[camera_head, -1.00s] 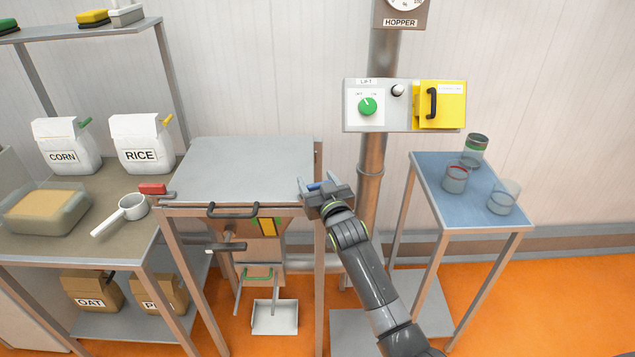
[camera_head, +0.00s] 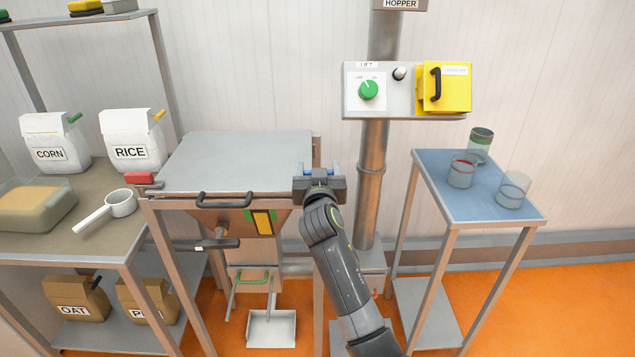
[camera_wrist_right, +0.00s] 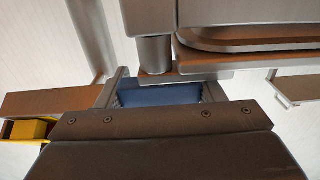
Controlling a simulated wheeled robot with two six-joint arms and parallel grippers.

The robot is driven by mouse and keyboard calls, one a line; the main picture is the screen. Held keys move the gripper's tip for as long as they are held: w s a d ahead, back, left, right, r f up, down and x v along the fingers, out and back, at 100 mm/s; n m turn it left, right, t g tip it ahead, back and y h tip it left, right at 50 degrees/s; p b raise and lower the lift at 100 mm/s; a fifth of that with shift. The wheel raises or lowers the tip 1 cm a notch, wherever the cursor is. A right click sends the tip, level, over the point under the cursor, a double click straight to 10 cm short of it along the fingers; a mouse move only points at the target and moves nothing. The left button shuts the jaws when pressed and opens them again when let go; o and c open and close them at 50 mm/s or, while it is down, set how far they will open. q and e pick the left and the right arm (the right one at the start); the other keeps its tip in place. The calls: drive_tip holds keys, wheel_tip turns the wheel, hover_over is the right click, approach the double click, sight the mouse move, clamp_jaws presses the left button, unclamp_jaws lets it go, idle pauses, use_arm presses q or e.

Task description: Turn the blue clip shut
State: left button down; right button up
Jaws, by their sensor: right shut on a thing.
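My right gripper (camera_head: 319,173) is at the right front corner of the grey lidded hopper box (camera_head: 240,160). It is shut on the blue clip (camera_wrist_right: 160,94). Small blue parts of the clip show between the fingers in the head view. In the right wrist view the clip spans between the two grey fingers, just below a grey metal post (camera_wrist_right: 154,55). The gripper body hides most of the clip, so its exact turn angle cannot be told. The lid lies flat on the box. My left gripper is not in view.
A black handle (camera_head: 230,199) is on the lid's front edge. A red clip (camera_head: 140,179) is at the left corner. The lift panel (camera_head: 405,103) and pipe (camera_head: 372,180) stand behind right. A blue-topped table (camera_head: 455,205) with jars is at the right.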

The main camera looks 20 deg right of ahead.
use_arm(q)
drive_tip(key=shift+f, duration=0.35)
use_arm(e)
drive_tip(key=o, duration=1)
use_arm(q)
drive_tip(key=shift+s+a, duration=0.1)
use_arm(e)
drive_tip(key=shift+s+f, duration=0.1)
